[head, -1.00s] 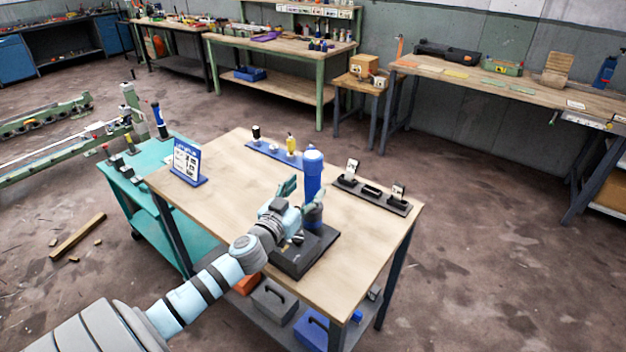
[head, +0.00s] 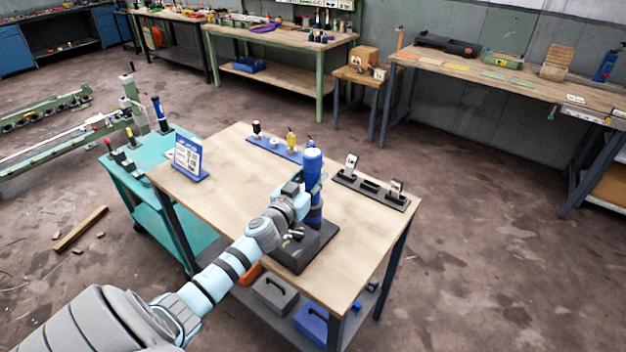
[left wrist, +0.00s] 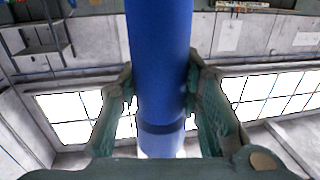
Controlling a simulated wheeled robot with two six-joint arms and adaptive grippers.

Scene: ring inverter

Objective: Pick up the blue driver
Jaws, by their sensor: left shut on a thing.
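The blue driver (head: 313,160) stands upright on the wooden workbench, at a black base block (head: 290,258). My left gripper (head: 314,184) is around its shaft, below the blue top. In the left wrist view the blue driver (left wrist: 160,50) runs down between the two green fingers of the left gripper (left wrist: 162,88), which are shut on it from both sides. A dark band crosses it low in that view. Whether its lower end touches the base is hard to tell. My right gripper is in neither view.
On the bench, a blue rack (head: 270,149) with small parts stands behind, a black tray (head: 370,190) to the right and a blue-framed sign (head: 188,158) to the left. A teal cart (head: 125,185) adjoins the left side. The bench's left middle is clear.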

